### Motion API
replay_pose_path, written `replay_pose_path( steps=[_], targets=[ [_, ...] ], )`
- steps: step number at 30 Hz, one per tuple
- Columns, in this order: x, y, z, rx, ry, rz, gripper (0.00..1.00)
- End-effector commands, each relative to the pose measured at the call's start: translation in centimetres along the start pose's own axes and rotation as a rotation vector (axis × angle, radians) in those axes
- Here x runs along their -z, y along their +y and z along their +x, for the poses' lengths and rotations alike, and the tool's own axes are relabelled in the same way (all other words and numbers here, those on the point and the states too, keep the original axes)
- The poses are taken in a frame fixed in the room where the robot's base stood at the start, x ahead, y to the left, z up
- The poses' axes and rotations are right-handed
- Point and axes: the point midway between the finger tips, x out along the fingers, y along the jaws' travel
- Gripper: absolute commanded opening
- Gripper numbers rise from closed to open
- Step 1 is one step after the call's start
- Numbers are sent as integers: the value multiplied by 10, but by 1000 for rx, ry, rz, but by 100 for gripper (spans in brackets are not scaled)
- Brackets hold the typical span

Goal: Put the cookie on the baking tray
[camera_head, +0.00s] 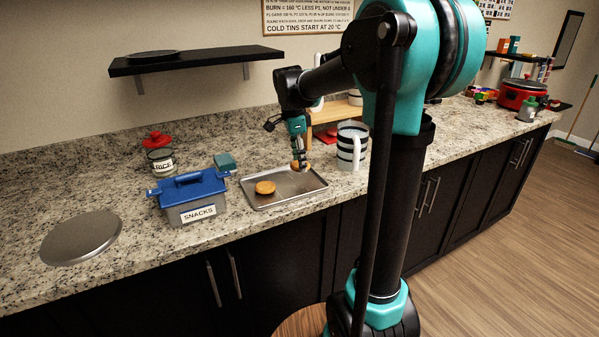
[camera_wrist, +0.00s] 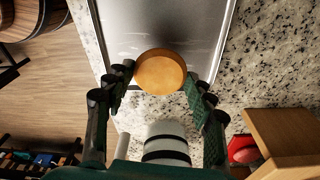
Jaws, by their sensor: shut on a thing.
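My gripper (camera_head: 300,160) is at the far right part of the metal baking tray (camera_head: 287,200). It is shut on a round golden-brown cookie (camera_wrist: 160,72), which sits between the fingertips in the wrist view. A small part of this cookie shows beside the fingers in the head view. The cookie is over the tray's edge area in the wrist view (camera_wrist: 165,22); I cannot tell whether it touches the tray. A second cookie (camera_head: 265,187) lies on the left part of the tray.
A blue-lidded snacks box (camera_head: 190,197) stands left of the tray. A black-and-white striped mug (camera_head: 352,147) stands to the right, near a wooden stand (camera_head: 338,112). A round metal lid (camera_head: 81,238) lies far left. Granite counter around the lid is clear.

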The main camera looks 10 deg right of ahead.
Motion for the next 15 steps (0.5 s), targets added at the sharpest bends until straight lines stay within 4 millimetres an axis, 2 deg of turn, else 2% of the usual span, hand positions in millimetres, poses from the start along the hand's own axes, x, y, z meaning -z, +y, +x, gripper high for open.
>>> replay_pose_path(
  steps=[5,10,15],
  targets=[
    [-2,0,13,0,0,0,35],
    [-4,0,36,0,0,0,35],
    [-5,0,44,0,0,0,35]
  ],
)
